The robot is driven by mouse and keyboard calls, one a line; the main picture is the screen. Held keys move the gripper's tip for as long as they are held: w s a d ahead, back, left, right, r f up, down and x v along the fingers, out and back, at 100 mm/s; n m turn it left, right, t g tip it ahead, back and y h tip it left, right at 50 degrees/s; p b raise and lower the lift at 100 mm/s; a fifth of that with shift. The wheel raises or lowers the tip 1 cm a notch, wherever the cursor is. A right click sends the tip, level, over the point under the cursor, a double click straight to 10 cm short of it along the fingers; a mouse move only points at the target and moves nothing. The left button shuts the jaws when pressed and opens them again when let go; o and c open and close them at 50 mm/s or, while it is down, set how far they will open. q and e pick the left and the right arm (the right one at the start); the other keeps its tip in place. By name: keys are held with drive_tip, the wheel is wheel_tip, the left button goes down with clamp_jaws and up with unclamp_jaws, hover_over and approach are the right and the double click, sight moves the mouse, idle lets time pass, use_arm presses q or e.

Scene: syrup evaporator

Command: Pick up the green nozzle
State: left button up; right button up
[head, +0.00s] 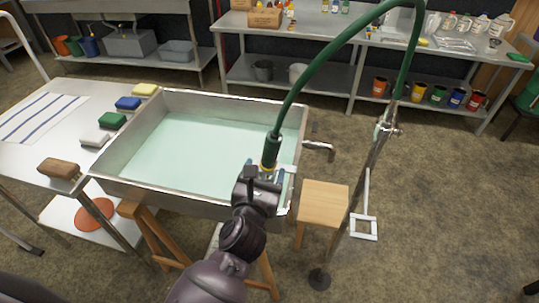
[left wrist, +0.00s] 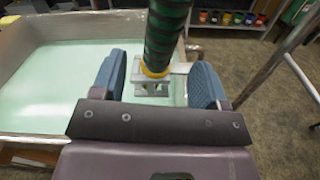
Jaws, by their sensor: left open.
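The green nozzle (head: 272,150) hangs at the end of a green hose, near the right wall of the evaporator pan. It has a yellow band at its lower end. In the left wrist view the nozzle (left wrist: 166,35) stands between and beyond my blue finger pads, above a pale bracket (left wrist: 152,88). My left gripper (head: 263,172) is open, with its fingers either side of the nozzle's lower end. The left wrist view shows the gripper (left wrist: 158,82) with gaps on both sides; whether a pad touches is unclear. My right gripper is not in view.
The metal pan (head: 122,187) holds pale green liquid. A metal stand (head: 372,160) carries the hose at the right. A small wooden stool (head: 323,200) stands between pan and stand. A side table (head: 22,165) with sponges and a brush is at the left.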

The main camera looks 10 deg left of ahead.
sight(268, 159)
use_arm(q)
drive_tip(key=shift+w+r, duration=0.2)
drive_tip(key=shift+w, duration=2.65)
drive_tip(key=shift+c, duration=0.3)
drive_tip(key=c, duration=1)
